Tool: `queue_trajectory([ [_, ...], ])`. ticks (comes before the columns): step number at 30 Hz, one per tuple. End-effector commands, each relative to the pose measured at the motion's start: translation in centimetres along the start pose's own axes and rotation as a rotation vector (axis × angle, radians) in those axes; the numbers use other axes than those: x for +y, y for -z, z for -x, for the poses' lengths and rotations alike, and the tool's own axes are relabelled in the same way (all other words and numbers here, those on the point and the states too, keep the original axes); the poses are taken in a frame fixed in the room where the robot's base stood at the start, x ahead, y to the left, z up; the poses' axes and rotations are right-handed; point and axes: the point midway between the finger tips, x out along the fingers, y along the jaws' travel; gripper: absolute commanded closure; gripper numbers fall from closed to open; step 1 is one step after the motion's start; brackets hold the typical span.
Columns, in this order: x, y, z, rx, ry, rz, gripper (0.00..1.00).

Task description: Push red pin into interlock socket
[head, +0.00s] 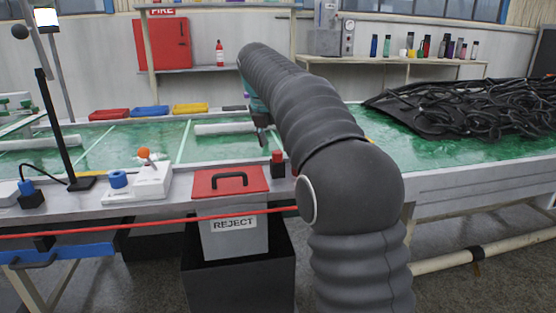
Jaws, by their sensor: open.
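A small red piece (277,156), which looks like the red pin, stands upright on top of a black block (278,170) at the bench's front edge, right of the red lid. I cannot tell how deep it sits, or whether the black block is the interlock socket. My gripper (262,136) is beyond my arm's bend, above the green surface, a little up and left of the red piece. It looks apart from it and is open, with nothing seen between its small dark fingers. My dark ribbed arm covers the area just right of the block.
A red lid with a black handle (231,181) lies left of the block, above the REJECT bin (235,238). A red cord (140,227) runs across the front. A white fixture with an orange knob (150,178) stands left. Black hoses (465,110) pile at right.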

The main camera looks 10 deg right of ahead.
Motion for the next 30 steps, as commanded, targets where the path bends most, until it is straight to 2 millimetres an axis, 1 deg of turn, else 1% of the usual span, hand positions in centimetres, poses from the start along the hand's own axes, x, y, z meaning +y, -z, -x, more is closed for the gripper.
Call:
queue_trajectory([
  [1, -0.1, 0.1, -0.9, 0.001, 0.001, 0.0, 0.41],
  [3, -0.2, 0.1, -2.0, 0.003, 0.002, 0.0, 0.41],
  [7, -0.2, 0.1, -3.6, 0.002, 0.002, 0.0, 0.41],
  [10, -0.2, 0.1, -3.9, 0.0, 0.0, 0.0, 0.41],
  [15, -0.2, 0.1, -3.9, 0.0, 0.0, 0.0, 0.41],
  [17, -0.2, 0.1, -3.9, 0.0, 0.0, 0.0, 0.56],
  [18, -0.2, 0.1, -3.9, 0.0, 0.0, 0.0, 0.66],
  [20, -0.2, 0.1, -3.9, 0.0, 0.0, 0.0, 0.81],
  [21, -0.2, 0.1, -3.9, 0.0, 0.0, 0.0, 0.91],
  [22, -0.2, 0.1, -3.9, 0.0, 0.0, 0.0, 0.99],
  [23, -0.2, 0.1, -3.9, 0.0, 0.0, 0.0, 1.0],
  [30, -0.2, 0.1, -3.8, 0.0, 0.0, 0.0, 1.0],
])
